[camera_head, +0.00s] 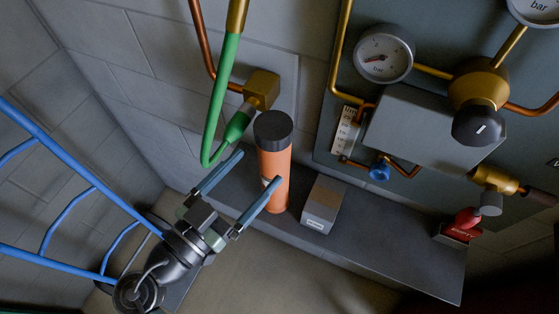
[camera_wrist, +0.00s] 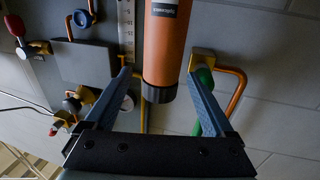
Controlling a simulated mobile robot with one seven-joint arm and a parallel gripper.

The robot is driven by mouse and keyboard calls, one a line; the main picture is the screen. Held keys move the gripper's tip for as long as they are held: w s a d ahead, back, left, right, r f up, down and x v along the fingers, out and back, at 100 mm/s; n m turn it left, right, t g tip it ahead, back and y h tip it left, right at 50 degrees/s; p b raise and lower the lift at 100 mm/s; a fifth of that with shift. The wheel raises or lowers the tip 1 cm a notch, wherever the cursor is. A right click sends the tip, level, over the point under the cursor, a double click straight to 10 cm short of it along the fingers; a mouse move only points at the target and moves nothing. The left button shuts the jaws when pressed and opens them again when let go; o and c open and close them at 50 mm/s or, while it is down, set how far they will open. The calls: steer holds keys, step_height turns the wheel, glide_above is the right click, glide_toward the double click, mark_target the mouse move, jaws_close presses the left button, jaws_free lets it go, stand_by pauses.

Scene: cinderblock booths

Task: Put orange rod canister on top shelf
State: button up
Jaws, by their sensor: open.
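The orange rod canister (camera_head: 274,160) with a black cap stands upright on a dark grey shelf (camera_head: 400,240) against the wall. My gripper (camera_head: 259,167) is open, its two blue fingers reaching toward the canister from the left. In the head view one finger crosses in front of the canister's lower body and the other points past its left side. In the wrist view the canister (camera_wrist: 166,45) appears cap-down, with a white label, between the finger lines and just beyond the tips. I cannot tell whether a finger touches it. No other shelf is clear.
A small grey box (camera_head: 324,204) stands close to the canister's right. A green hose (camera_head: 222,100) and brass fitting (camera_head: 262,89) hang just behind and left. A gauge panel (camera_head: 420,125) with pipes overhangs the right. A blue rail frame (camera_head: 80,185) is at left. The shelf's right part is mostly bare.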

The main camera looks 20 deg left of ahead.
mark_target(264, 159)
steer(key=p+x, duration=0.1)
steer(key=x, duration=0.3)
steer(key=shift+w, duration=0.35)
steer(key=p+x, duration=0.3)
steer(key=x, duration=0.2)
steer(key=shift+w, duration=0.2)
steer(key=shift+c, duration=0.3)
jaws_close()
steer(key=shift+r, duration=0.15)
